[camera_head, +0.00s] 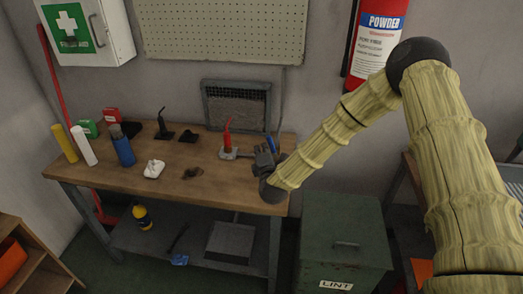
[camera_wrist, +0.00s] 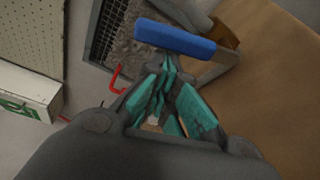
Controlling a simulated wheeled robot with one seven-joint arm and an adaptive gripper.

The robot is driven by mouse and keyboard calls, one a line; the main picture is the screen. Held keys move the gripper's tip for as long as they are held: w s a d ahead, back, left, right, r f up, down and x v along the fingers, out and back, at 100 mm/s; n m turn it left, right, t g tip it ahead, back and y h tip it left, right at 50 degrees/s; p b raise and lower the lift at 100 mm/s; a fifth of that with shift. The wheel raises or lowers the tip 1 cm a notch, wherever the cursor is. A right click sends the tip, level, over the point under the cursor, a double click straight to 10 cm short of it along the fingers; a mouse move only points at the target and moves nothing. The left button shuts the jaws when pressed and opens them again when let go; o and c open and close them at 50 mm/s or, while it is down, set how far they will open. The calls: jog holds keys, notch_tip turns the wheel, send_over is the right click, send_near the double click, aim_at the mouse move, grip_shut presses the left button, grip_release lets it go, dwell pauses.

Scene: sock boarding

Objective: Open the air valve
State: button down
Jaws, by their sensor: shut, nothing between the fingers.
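The air valve shows as a blue lever handle (camera_wrist: 175,38) on a grey body in the wrist view, just beyond my fingertips. In the head view, only a small blue part of the valve (camera_head: 272,145) shows behind my gripper (camera_head: 264,158), at the right end of the wooden bench. My gripper's teal-padded fingers (camera_wrist: 168,68) are shut with nothing between them. The fingertips are very close to the handle; I cannot tell whether they touch it.
The wooden bench (camera_head: 215,180) holds a red upright piece on a grey base (camera_head: 228,140), a blue bottle (camera_head: 122,147) and several other small items. A meshed grey box (camera_head: 237,107) stands at the back. A green lint bin (camera_head: 343,240) is below right.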

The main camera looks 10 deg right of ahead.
jog(key=shift+a+f, duration=0.1)
jog(key=shift+s+a+f, duration=0.15)
jog(key=shift+a, duration=0.1)
jog(key=shift+f+b, duration=0.1)
jog(key=shift+b, duration=0.3)
jog(key=shift+s, duration=0.1)
jog(key=shift+d+m+b, duration=0.15)
jog(key=shift+m+b, duration=0.2)
jog(key=shift+m, duration=0.05)
